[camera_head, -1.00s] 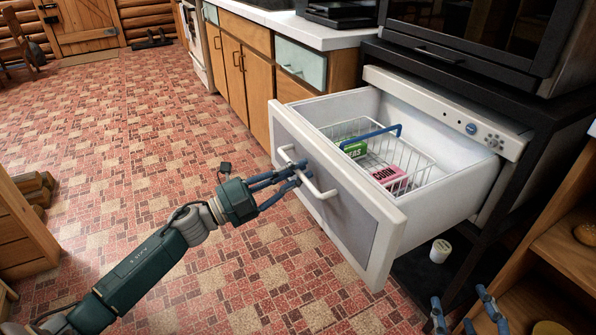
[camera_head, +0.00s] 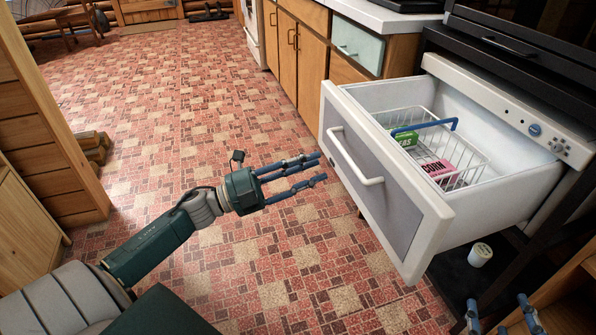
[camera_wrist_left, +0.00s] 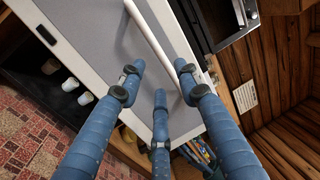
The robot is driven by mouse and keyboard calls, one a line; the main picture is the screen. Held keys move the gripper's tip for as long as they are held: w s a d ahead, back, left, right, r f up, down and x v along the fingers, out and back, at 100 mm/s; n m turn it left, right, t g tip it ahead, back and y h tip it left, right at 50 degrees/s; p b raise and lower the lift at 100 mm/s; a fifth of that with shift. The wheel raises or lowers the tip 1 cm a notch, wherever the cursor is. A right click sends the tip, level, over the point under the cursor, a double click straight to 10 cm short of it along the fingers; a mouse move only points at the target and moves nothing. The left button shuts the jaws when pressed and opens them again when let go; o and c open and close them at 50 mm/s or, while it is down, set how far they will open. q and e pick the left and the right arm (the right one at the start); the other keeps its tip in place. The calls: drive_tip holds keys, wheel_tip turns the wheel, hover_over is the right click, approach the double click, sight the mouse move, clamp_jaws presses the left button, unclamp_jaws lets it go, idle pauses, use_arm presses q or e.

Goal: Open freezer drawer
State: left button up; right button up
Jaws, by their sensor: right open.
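The freezer drawer (camera_head: 378,205) is pulled out from its housing, with a white front frame, a grey panel and a white bar handle (camera_head: 352,158). A wire basket (camera_head: 470,165) inside holds a green box and a pink box. My left gripper (camera_head: 322,167) is open and empty, just left of the drawer front and apart from the handle. In the left wrist view its spread fingers (camera_wrist_left: 160,85) face the grey panel, with the handle (camera_wrist_left: 158,45) beyond them. My right gripper (camera_head: 500,312) is open at the bottom right edge, only its fingertips showing.
Wooden cabinets (camera_head: 300,50) stand behind the drawer. A black oven (camera_head: 500,50) sits above it. A small white cup (camera_head: 480,254) is on the dark shelf under the drawer. A wooden shelf unit (camera_head: 45,140) stands at left. The tiled floor between is clear.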

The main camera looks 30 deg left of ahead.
use_arm(q)
drive_tip(key=shift+v, duration=1.65)
